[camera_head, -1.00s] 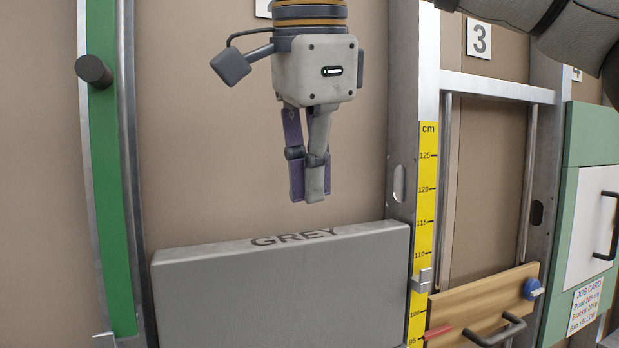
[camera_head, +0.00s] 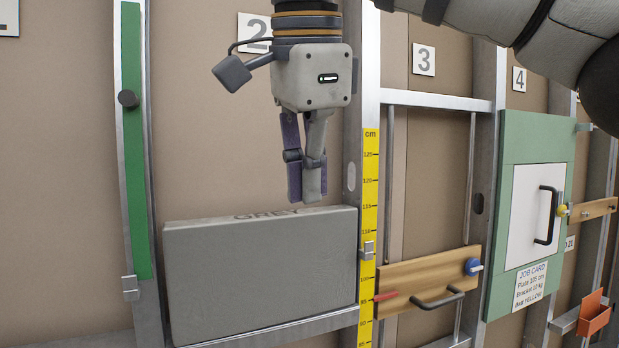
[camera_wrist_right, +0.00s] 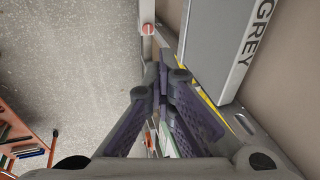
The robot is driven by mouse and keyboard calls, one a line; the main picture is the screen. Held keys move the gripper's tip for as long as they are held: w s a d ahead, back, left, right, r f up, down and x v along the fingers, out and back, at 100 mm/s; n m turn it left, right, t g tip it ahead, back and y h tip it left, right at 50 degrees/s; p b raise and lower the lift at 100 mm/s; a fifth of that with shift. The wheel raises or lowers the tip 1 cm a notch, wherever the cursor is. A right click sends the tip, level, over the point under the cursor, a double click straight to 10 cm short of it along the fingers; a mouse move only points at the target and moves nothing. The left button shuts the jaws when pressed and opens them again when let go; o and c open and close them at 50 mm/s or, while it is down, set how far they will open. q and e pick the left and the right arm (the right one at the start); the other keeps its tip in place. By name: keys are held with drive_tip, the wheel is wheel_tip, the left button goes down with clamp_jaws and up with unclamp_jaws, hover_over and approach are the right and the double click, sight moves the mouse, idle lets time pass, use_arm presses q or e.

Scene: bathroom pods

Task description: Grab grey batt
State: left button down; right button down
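The grey batt (camera_head: 260,270) is a thick slab with GREY on its top edge. It stands upright on a metal rail between studs in the bay marked 2. In the right wrist view the batt (camera_wrist_right: 212,45) is at the upper right, with its lettering sideways. My right gripper (camera_head: 305,198) points down just above the right half of the batt's top edge, apart from it or in front of it; I cannot tell the depth. In the wrist view its purple-padded fingers (camera_wrist_right: 163,80) meet with nothing between them. My left gripper is out of view.
A yellow cm scale (camera_head: 371,210) with a metal slider runs up the stud right of the batt. Beyond are a wooden board (camera_head: 425,275) with a handle and a green panel (camera_head: 505,200) with a white door. A green strip (camera_head: 135,170) stands left. My arm crosses the upper right.

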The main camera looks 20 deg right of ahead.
drive_tip(key=shift+w, duration=0.1)
drive_tip(key=shift+c, duration=2.4)
unclamp_jaws()
